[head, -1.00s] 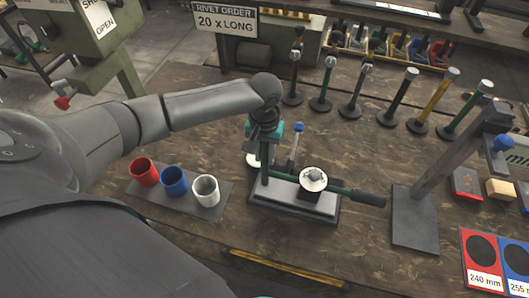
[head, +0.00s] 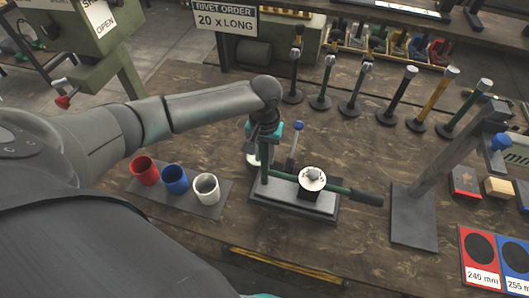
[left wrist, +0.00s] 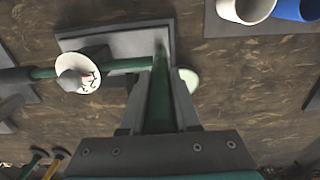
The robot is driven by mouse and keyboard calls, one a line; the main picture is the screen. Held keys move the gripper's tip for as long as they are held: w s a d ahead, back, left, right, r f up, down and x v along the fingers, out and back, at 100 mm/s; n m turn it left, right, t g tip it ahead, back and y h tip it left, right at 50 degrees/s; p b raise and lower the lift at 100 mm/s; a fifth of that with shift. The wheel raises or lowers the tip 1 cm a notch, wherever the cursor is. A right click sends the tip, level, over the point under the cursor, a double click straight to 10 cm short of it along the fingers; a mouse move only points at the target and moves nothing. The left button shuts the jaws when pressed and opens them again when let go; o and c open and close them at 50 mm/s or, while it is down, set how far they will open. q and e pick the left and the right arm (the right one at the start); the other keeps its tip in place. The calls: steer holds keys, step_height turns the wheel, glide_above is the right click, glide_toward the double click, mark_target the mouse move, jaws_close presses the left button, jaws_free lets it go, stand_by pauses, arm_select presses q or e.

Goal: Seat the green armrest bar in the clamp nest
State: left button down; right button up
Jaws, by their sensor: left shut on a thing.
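The green armrest bar (head: 337,189) is bent like an L, with a dark grip at its right end. Its long part crosses over the grey base plate and passes at the clamp nest (head: 309,193), which carries a round white-topped knob. I cannot tell whether the bar rests in the nest or just above it. My left gripper (head: 265,165) is shut on the bar's upright end, at the left of the plate. In the left wrist view the bar (left wrist: 160,95) runs between the fingers, and the white knob (left wrist: 78,74) hides part of it. My right gripper does not show.
A blue-topped lever (head: 296,142) stands behind the plate. Red, blue and white cups (head: 206,189) stand on a mat at left. A dark angled stand (head: 414,216) is close at right, near the bar's grip. Several upright rods (head: 399,98) stand at the back.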

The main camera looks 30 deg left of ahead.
arm_select(q)
steer(key=shift+f, duration=0.7)
steer(key=c, duration=0.6)
jaws_free()
steer(key=shift+o, duration=0.2)
steer(key=shift+s, duration=0.1)
step_height(320, 180, up, 15)
steer(key=shift+r+p, duration=0.15)
steer(key=shift+p, duration=0.45)
